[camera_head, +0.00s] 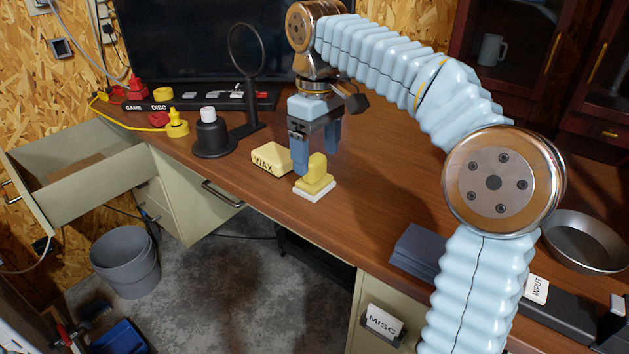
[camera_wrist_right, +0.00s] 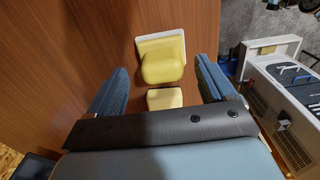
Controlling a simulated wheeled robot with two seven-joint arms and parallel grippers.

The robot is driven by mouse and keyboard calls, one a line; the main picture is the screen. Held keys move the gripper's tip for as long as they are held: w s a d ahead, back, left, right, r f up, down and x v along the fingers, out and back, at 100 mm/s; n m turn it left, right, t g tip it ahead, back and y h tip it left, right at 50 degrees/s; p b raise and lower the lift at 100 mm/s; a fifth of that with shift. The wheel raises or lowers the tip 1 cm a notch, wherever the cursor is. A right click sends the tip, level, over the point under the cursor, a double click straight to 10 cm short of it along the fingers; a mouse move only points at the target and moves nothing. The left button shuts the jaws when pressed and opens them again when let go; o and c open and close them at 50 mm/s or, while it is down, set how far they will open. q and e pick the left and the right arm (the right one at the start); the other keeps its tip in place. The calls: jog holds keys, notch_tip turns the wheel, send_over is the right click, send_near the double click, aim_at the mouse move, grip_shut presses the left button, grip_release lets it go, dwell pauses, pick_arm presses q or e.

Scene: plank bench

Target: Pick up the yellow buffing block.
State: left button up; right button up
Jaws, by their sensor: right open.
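The yellow buffing block (camera_head: 316,177) is upright on a white pad (camera_head: 314,192) near the front edge of the bench. In the right wrist view the yellow block (camera_wrist_right: 163,65) lies just ahead of my fingers, about midway between their lines. My left gripper is out of view.
A pale yellow box marked WAX (camera_head: 270,159) stands close left of the block. A dark cylinder (camera_head: 211,136) and a ring stand (camera_head: 246,75) are behind it. A metal pan (camera_head: 584,241) sits at the right. Wood right of the block is bare.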

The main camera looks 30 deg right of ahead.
aim_at(315, 157)
notch_tip(315, 157, down, 4)
jog(key=shift+w+a+r+b, duration=0.1)
jog(key=shift+a+b, duration=0.05)
jog(key=shift+b, duration=0.15)
jog(key=shift+c, duration=0.3)
jog(key=c, duration=0.7)
jog(key=shift+r, duration=0.1)
jog(key=shift+c, duration=0.2)
jog(key=shift+r, duration=0.6)
jog(key=s+a+r+p, duration=0.2)
jog(key=s+a+r, duration=0.7)
jog(key=s+r, duration=0.1)
jog(key=shift+a+r, duration=0.35)
jog(key=shift+r, duration=0.55)
